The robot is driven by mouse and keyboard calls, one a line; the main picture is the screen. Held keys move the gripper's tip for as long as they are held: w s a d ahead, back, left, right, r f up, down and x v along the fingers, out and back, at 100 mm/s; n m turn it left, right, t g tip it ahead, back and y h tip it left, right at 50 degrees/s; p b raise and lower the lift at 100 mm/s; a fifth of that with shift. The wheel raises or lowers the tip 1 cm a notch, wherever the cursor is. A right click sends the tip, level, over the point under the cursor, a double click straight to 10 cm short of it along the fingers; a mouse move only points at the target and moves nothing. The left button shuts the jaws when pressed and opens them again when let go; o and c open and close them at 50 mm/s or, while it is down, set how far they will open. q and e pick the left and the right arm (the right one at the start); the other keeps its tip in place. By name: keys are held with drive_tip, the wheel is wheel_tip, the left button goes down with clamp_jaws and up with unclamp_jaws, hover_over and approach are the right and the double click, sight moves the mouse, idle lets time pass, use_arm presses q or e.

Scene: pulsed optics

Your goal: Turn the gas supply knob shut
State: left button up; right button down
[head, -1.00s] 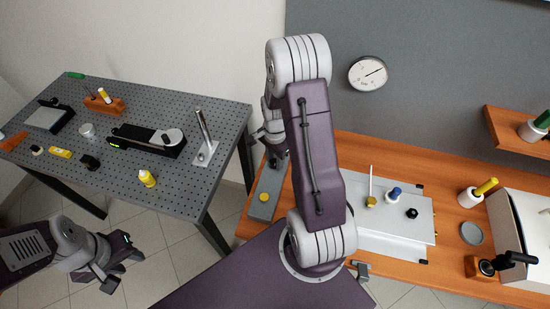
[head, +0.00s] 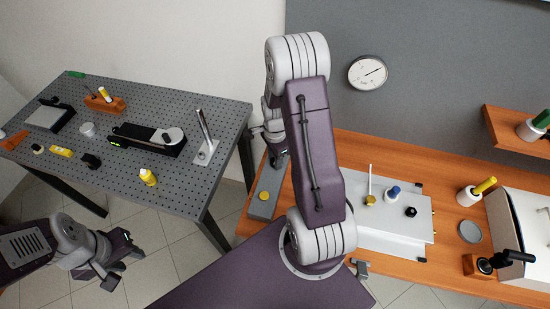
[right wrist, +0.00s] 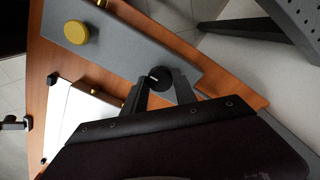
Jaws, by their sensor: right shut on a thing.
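A grey panel (head: 262,208) lies at the left end of the orange-brown bench; it also shows in the right wrist view (right wrist: 128,42). It carries a round yellow knob (head: 264,196), seen larger in the right wrist view (right wrist: 76,32), and a black knob (right wrist: 160,78) with a white mark. My right gripper (right wrist: 160,84) is shut on the black knob, one finger on each side. In the head view my right arm partly hides that gripper (head: 277,154). My left gripper (head: 122,268) is open and empty, low over the floor beside the perforated table.
A silver plate (head: 400,240) with several small knobs and posts lies right of my right arm. A dial gauge (head: 368,72) hangs on the grey wall. The dark perforated table (head: 110,175) at left holds tools and parts. Floor shows between the two tables.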

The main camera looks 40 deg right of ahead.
drive_tip(key=c, duration=1)
unclamp_jaws()
wheel_tip(320, 180, up, 9)
